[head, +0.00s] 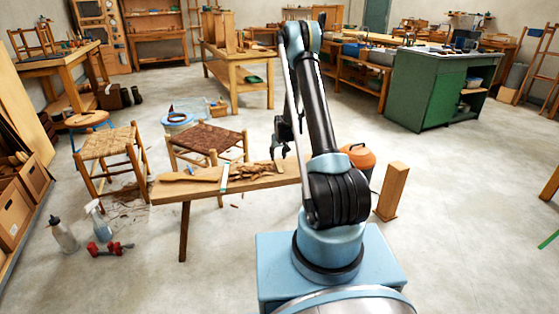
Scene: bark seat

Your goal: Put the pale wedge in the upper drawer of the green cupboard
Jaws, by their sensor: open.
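My gripper (284,150) is dark and points down over the right half of a low wooden bench (290,177). It is open, and I see nothing held in it. My arm hides part of the bench's right end.
Two stools with woven seats, one pale (107,142) and one brown (208,139), stand behind and left of the bench. An orange container (358,156) and an upright wooden block (392,191) stand to the right. Open floor (460,190) lies before the cupboard.

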